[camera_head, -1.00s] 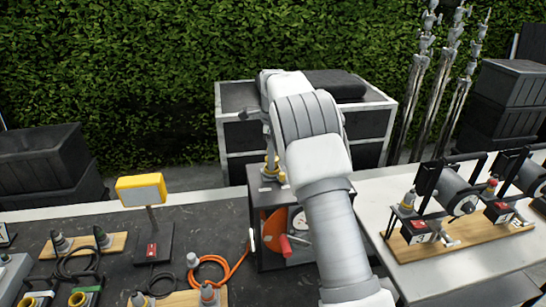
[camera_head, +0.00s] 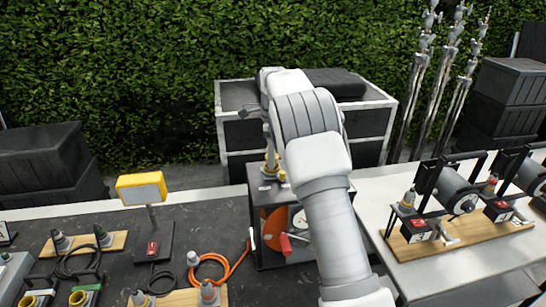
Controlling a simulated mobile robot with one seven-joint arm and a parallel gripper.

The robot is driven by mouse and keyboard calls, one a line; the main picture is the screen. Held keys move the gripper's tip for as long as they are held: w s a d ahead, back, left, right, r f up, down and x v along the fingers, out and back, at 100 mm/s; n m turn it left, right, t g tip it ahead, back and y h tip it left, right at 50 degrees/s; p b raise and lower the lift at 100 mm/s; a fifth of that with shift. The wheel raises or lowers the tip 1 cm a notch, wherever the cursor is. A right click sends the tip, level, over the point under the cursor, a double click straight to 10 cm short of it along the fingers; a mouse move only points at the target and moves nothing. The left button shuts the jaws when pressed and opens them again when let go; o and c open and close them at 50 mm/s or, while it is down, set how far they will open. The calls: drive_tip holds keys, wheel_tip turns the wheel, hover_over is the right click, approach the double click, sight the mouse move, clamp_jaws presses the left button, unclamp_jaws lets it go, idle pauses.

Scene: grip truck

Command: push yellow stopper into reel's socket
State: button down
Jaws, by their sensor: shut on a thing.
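The reel is a dark box-shaped unit (camera_head: 256,205) on the bench, with an orange disc (camera_head: 272,226), a round white dial and a red handle (camera_head: 286,244) on its front. The yellow stopper (camera_head: 270,165) is at the top of the reel unit, over a grey fitting (camera_head: 268,184). My gripper (camera_head: 269,152) points down from the end of my arm and is shut on the stopper. The fingers are small and partly hidden by the arm. I cannot tell how deep the stopper sits in the socket.
An orange cable (camera_head: 222,262), black cables and a yellow-framed lamp (camera_head: 141,189) are left of the reel. Other reels (camera_head: 460,190) on a wooden board stand on the white table at right. A large grey case (camera_head: 372,130) is behind.

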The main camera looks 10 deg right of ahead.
drive_tip(key=shift+r, duration=1.45)
drive_tip(key=shift+f+b, duration=0.3)
drive_tip(key=shift+f, duration=1.75)
idle(1.2)
drive_tip(key=shift+r+p, duration=0.4)
drive_tip(key=shift+r, duration=1.65)
drive_tip(key=shift+f, duration=0.5)
drive_tip(key=shift+f, duration=0.25)
drive_tip(key=shift+f, duration=0.2)
